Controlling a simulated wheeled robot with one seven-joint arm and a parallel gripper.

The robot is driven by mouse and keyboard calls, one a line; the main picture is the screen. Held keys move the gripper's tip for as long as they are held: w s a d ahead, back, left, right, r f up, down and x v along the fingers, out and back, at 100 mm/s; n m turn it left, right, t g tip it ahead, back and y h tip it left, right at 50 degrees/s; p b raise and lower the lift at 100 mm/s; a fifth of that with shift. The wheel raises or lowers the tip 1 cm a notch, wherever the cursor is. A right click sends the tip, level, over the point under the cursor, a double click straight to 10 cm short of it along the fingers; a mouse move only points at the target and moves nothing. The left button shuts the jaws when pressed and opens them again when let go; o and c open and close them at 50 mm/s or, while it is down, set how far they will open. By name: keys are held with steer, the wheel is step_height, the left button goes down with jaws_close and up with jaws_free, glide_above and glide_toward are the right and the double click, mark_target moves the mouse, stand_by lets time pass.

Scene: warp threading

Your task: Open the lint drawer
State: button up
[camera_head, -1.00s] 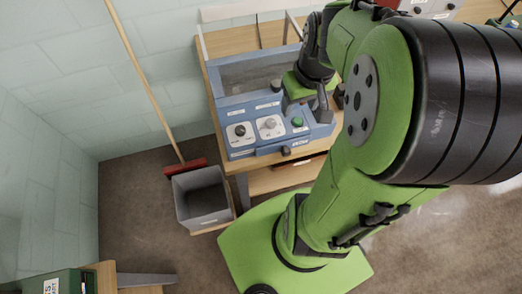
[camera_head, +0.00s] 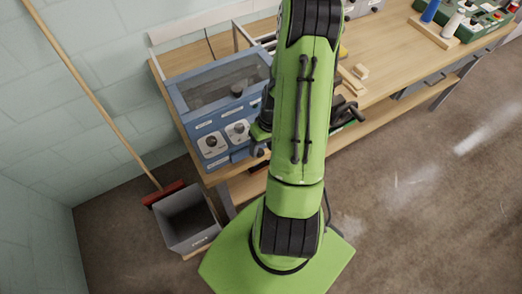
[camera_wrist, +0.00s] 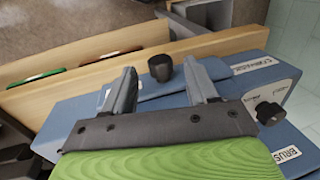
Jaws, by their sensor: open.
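The blue machine (camera_head: 220,95) stands on the wooden bench, with dials on its sloped panel. Its lint drawer (camera_head: 239,155) is a low blue front along the lower edge and looks closed. A dark round knob on the drawer (camera_wrist: 160,68) shows in the wrist view. My gripper (camera_wrist: 160,74) is open there, with one finger on each side of the knob. I see no clear contact with the knob. In the head view my green arm hides most of the gripper and the machine's right part.
A grey bin (camera_head: 188,219) stands on the floor below the machine, beside a red broom (camera_head: 163,194) leaning on the wall. The wooden bench (camera_head: 395,62) extends right, with small wooden blocks and spools. Open floor lies in front on the right.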

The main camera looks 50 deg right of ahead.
steer(key=shift+w+a+f, duration=0.1)
steer(key=shift+a+f, duration=0.1)
steer(key=shift+f, duration=1)
steer(key=shift+r, duration=0.1)
jaws_close()
